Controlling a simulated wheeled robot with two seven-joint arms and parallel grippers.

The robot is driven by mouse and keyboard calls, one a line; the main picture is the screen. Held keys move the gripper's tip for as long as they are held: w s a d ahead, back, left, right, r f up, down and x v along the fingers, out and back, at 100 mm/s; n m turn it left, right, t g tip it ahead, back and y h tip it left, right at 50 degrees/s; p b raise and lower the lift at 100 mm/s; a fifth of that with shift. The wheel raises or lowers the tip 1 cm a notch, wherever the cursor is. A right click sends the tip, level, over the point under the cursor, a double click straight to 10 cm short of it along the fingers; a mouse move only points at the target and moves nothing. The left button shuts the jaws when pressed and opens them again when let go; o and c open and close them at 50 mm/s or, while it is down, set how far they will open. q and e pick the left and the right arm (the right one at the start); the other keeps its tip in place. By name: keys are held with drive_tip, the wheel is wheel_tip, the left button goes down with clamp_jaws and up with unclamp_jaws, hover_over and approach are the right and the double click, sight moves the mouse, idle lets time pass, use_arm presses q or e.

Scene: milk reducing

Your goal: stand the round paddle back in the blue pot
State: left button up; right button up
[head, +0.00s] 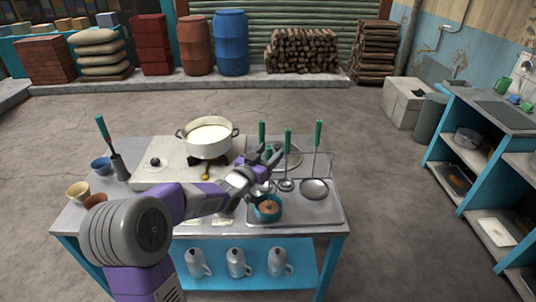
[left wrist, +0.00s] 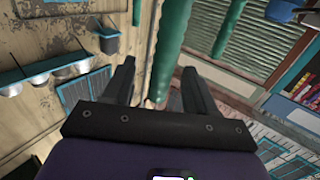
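A blue pot (head: 267,212) with brown contents stands near the front right of the steel table. Three green-handled tools stand behind it: one at the left (head: 262,133), one in the middle (head: 288,143), and one at the right (head: 318,134) above a wide round pan-like head (head: 314,190). I cannot tell for sure which is the round paddle. My left gripper (head: 270,156) is raised beside the left and middle handles. In the left wrist view its fingers (left wrist: 160,85) are apart, with a green handle (left wrist: 168,50) showing between or just beyond them. My right gripper is not in view.
A white pot of milk (head: 208,138) sits on the stove left of my gripper. Cups (head: 78,191) and a green-handled tool (head: 104,131) stand at the table's left end. Kettles (head: 238,263) sit on the lower shelf. A blue shelf unit (head: 455,150) stands at the right.

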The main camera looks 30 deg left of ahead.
use_arm(q)
drive_tip(key=shift+s, duration=0.1)
drive_tip(key=s, duration=0.7)
drive_tip(key=shift+s+a+p, duration=0.15)
drive_tip(key=shift+s+p, duration=0.1)
drive_tip(key=shift+p, duration=0.05)
drive_tip(key=s, duration=0.9)
drive_tip(key=shift+a, duration=0.15)
idle(0.6)
